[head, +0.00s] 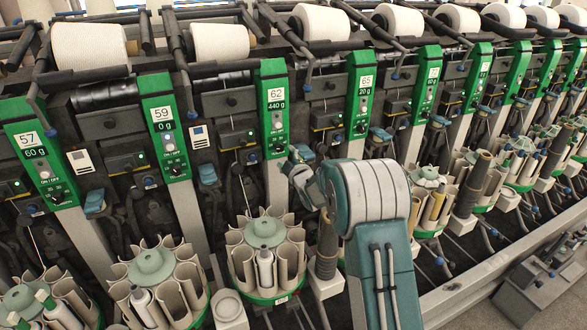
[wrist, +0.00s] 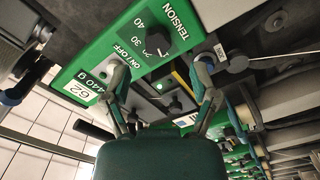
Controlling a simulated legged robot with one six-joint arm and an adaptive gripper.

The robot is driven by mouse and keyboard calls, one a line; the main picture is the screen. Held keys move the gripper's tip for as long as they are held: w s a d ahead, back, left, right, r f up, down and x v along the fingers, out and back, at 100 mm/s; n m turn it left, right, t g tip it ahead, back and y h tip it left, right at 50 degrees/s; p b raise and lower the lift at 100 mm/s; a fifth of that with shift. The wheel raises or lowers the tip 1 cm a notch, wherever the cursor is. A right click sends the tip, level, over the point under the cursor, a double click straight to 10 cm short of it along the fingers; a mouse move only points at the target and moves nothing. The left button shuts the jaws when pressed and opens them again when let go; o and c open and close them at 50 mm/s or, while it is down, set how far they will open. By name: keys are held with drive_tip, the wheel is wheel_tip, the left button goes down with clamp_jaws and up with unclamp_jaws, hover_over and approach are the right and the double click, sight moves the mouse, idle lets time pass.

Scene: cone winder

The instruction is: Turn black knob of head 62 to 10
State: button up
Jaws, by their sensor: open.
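The green panel of head 62 (head: 275,95) shows label 62 and a 440 g display in the head view. In the wrist view the panel (wrist: 90,70) runs diagonally across the upper left. Its black tension knob (wrist: 157,45) lies beside the scale marks 20, 30 and 40; its exact setting is too small to read. The knob also shows small in the head view (head: 279,148). My gripper (wrist: 160,75) is open, with its fingers apart and nothing between the tips. The knob is just beyond the tips; I cannot tell the gap. My arm hides what lies behind it in the head view.
Neighbouring panels are head 59 (head: 166,125) on the left and head 65 (head: 361,95) on the right. Bobbin carousels (head: 265,232) stand below, and yarn cones (head: 220,41) sit above.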

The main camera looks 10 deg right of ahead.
drive_tip(key=s+d, duration=0.1)
drive_tip(key=s, duration=0.5)
drive_tip(key=shift+s, duration=0.35)
drive_tip(key=shift+d, duration=0.1)
